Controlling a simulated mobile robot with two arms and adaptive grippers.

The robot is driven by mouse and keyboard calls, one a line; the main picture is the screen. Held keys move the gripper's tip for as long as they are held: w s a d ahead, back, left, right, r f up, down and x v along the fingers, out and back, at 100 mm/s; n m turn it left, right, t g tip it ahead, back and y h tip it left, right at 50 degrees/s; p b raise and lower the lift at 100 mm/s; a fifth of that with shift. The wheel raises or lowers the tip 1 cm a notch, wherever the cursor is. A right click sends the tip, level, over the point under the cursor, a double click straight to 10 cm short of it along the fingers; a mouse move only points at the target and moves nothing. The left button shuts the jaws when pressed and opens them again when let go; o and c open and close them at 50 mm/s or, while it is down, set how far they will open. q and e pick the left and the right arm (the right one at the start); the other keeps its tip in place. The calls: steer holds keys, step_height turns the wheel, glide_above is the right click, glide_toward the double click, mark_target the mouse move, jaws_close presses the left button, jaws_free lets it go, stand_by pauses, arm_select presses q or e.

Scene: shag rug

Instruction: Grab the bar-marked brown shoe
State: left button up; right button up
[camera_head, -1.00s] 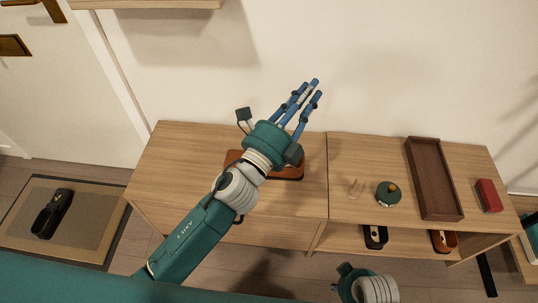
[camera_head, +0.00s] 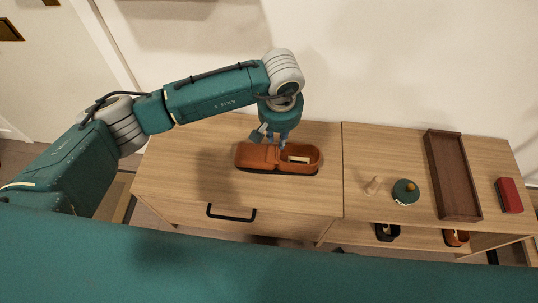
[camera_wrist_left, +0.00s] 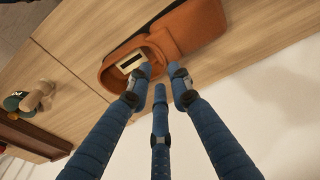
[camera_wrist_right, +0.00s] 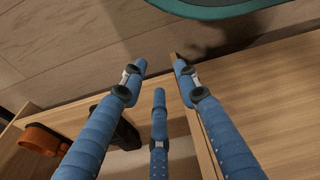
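A brown shoe (camera_head: 248,155) lies on the cabinet top, a pale insole with a dark bar-shaped mark showing in its opening. It also shows in the left wrist view (camera_wrist_left: 190,30). My left gripper (camera_head: 279,138) points down over the middle of the shoe. Its fingers are spread and empty in the left wrist view, with tips close to the opening's edge; contact is unclear. Another brown shoe (camera_head: 456,238) sits on the lower shelf; its mark is not readable. My right gripper (camera_wrist_right: 158,75) is open and empty near the cabinet, seen only in its wrist view.
To the shoe's right on the cabinet top are a small wooden figure (camera_head: 373,185), a green lidded pot (camera_head: 405,192), a dark wooden tray (camera_head: 433,155) and a red box (camera_head: 509,195). A black shoe (camera_head: 387,232) is on the lower shelf. The cabinet top left of the shoe is clear.

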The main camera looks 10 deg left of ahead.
arm_select(q)
steer(key=f, duration=0.7)
steer(key=shift+w+f, duration=0.3)
steer(key=shift+w, duration=0.1)
steer(key=shift+w+f+b, duration=0.1)
steer(key=shift+f+b, duration=0.2)
steer(key=shift+f, duration=0.15)
steer(key=shift+a, duration=0.1)
jaws_close()
arm_select(e)
steer(key=shift+w+a+r, duration=0.1)
steer(key=shift+w+r, duration=0.15)
steer(key=shift+r, duration=0.25)
steer(key=shift+w+r, duration=0.25)
steer(key=shift+r, duration=0.2)
